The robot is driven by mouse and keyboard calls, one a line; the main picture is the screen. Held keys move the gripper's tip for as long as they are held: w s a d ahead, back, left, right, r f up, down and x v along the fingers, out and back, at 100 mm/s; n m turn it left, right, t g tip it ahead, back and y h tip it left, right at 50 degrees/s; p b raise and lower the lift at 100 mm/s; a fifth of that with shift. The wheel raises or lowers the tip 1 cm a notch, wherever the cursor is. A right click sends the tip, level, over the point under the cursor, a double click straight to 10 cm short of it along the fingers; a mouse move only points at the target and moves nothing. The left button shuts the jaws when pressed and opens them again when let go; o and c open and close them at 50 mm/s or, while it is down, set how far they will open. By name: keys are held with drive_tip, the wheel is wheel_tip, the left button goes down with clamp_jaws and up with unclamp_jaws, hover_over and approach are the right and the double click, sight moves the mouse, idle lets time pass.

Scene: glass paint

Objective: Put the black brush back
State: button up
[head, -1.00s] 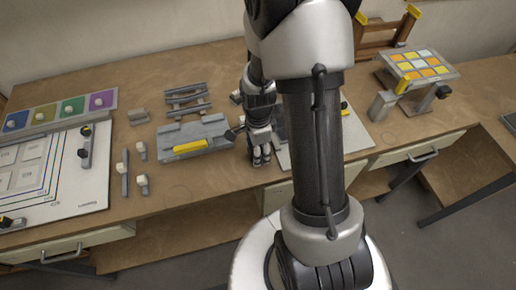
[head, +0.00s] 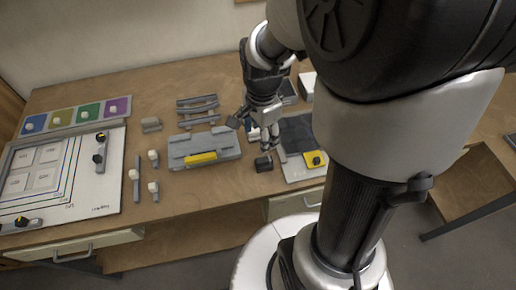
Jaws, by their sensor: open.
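My gripper (head: 268,146) hangs over the middle of the table, just right of the grey holder with the yellow strip. Its fingers point down and look apart and empty. A small dark block (head: 264,163) sits just below the fingertips; I cannot tell whether they touch it. A dark piece (head: 234,121) shows beside the gripper's left side. I cannot tell for sure which dark item is the black brush. Three slim grey pieces with pale tips, perhaps brushes, lie left of the holder, one of them longer (head: 137,178).
The grey holder (head: 178,160) and a grey rack (head: 197,110) stand left of the gripper. A plate with a dark pad (head: 297,132) and a yellow-black knob (head: 315,159) lies right. Color trays (head: 62,115) and a white board (head: 110,185) fill the left. My arm hides the right side.

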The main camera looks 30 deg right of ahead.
drive_tip(key=s+a+r+n+t, duration=0.2)
drive_tip(key=s+a+r+n, duration=0.2)
drive_tip(key=s+r+n, duration=0.2)
drive_tip(key=s+a+r+n+t, duration=0.1)
drive_tip(key=s+a+r+n, duration=0.3)
drive_tip(key=n, duration=0.7)
wheel_tip(320, 180, up, 4)
drive_tip(key=s, duration=0.2)
drive_tip(key=shift+s+a+t, duration=0.25)
drive_tip(key=shift+s+t, duration=0.15)
drive_tip(key=shift+f, duration=0.15)
